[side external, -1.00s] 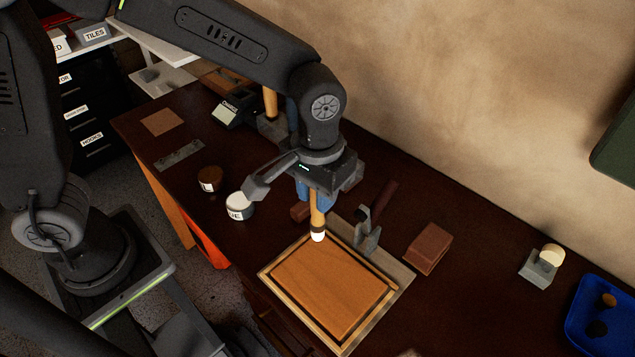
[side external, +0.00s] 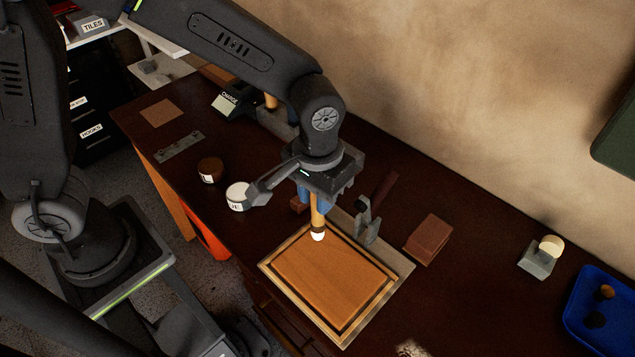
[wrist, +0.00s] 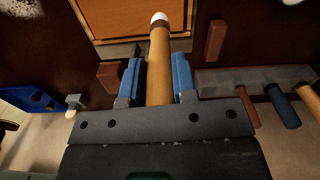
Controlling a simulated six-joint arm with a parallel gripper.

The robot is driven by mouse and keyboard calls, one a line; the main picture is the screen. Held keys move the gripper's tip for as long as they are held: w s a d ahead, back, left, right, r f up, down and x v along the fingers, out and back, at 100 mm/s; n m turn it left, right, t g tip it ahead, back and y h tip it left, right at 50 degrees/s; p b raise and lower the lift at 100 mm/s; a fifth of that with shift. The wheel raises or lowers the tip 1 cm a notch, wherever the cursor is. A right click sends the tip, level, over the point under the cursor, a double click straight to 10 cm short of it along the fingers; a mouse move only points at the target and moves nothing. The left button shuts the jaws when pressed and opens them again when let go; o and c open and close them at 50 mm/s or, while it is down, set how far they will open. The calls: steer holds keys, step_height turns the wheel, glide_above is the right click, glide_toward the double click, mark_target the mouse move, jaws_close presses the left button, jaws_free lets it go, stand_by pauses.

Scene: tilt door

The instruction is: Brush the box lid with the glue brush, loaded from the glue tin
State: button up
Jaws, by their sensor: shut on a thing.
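My gripper (side external: 316,200) is shut on the glue brush (side external: 318,222), a wooden-handled brush with a white tip. The brush points down, its tip over the far left corner of the box lid (side external: 330,278); I cannot tell whether it touches. The lid is a flat wooden panel in a lighter frame. In the wrist view the brush (wrist: 160,65) runs between the blue fingers (wrist: 158,80), with the lid (wrist: 130,20) beyond its tip.
A brown tin (side external: 210,170) stands left of the white tin. A grey clamp-like holder (side external: 367,222) and a reddish-brown block (side external: 428,239) stand right of the brush, close to the lid. A blue tray (side external: 592,315) lies far right.

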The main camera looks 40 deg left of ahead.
step_height(320, 180, down, 4)
steer(key=shift+r, duration=0.25)
steer(key=shift+d+f, duration=0.2)
steer(key=shift+f, duration=0.05)
steer(key=shift+d+f, duration=0.2)
steer(key=shift+d, duration=0.55)
jaws_close()
steer(key=shift+d, duration=3.8)
steer(key=shift+a+r, duration=0.1)
steer(key=shift+a, duration=4.65)
steer(key=shift+r, duration=4.05)
steer(key=shift+f, duration=0.15)
